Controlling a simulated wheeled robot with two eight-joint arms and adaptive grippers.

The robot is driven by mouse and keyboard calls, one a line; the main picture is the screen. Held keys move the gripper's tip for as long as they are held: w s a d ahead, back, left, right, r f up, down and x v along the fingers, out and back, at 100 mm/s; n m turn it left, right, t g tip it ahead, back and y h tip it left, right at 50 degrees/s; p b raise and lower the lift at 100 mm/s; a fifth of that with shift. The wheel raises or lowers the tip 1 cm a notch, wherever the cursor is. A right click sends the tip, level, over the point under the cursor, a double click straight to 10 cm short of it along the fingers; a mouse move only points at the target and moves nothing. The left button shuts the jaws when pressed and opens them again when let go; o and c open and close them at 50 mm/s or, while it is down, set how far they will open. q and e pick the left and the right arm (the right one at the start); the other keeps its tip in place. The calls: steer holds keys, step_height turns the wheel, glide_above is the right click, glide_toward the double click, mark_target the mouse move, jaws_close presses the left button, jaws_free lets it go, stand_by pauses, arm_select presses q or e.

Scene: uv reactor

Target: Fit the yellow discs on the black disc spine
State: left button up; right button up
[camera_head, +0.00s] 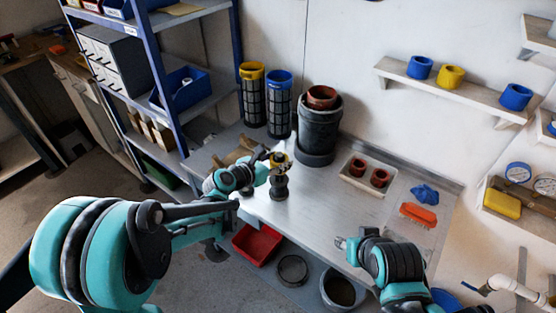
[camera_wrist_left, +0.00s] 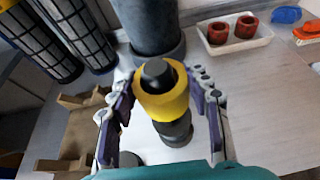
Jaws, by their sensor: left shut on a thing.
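A yellow disc (camera_head: 279,159) is a thick ring; it also shows in the left wrist view (camera_wrist_left: 163,104). My left gripper (camera_head: 270,163) is shut on it, with a finger on each side of the ring. The black disc spine (camera_head: 281,186) stands upright on the metal bench, directly below the disc. In the left wrist view a dark rounded top shows inside the ring, and the dark stepped lower part of the spine (camera_wrist_left: 177,132) shows beneath it. How far down the ring sits is hard to tell. My right gripper (camera_head: 343,243) is at the bench's front edge, away from the spine; its fingers are small.
A dark cylinder (camera_head: 318,130) stands behind the spine, with two mesh cartridges (camera_head: 279,110) (camera_head: 252,100) to its left. A wooden cradle (camera_head: 232,153) lies left of the spine. The bench middle is clear.

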arm_select(q)
steer(key=shift+f+b, duration=1.2)
steer(key=shift+f, duration=0.25)
steer(key=shift+f, duration=0.35)
steer(key=shift+f, duration=0.75)
steer(key=shift+f, duration=0.15)
steer(key=o, duration=1.2)
